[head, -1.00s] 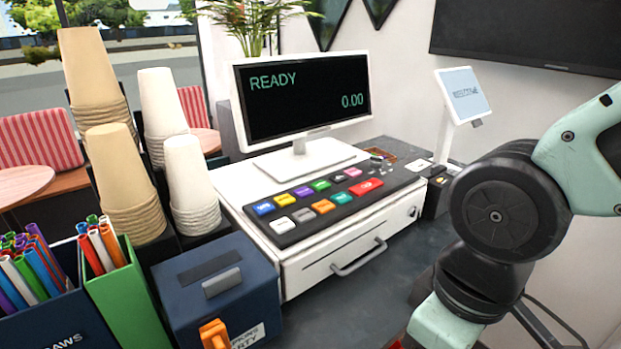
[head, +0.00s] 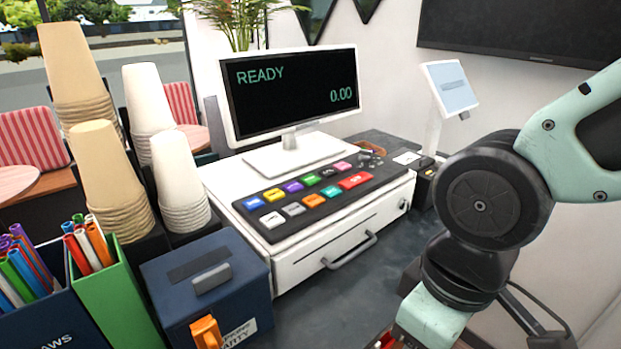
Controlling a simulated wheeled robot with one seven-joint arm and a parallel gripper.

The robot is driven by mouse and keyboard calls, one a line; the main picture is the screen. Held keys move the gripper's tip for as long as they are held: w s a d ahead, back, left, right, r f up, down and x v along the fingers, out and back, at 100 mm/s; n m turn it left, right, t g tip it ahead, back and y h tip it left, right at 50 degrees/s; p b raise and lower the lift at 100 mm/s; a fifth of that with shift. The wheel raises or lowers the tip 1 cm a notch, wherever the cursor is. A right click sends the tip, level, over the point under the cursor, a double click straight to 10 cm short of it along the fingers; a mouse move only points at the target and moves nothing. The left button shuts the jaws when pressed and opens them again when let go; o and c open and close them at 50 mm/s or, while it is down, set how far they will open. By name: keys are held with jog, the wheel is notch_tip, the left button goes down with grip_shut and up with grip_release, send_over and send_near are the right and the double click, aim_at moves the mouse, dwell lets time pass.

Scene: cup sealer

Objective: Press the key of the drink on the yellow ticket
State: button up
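The cash register's key panel (head: 270,225) is a dark strip on a white drawer unit. It bears several coloured keys, among them a blue key (head: 254,202), a yellow key (head: 273,195), a purple key (head: 293,187), a white key (head: 272,220), an orange key (head: 313,201) and a wide red key (head: 355,181). Their labels are too small to read. The screen (head: 292,92) above reads READY and 0.00. No yellow ticket can be made out. My arm stands at the right, and my gripper is out of view.
Stacked cups (head: 180,180) and straw boxes (head: 105,285) stand at the left. A small tablet stand (head: 449,88) is at the right back. Dark counter is clear before the drawer.

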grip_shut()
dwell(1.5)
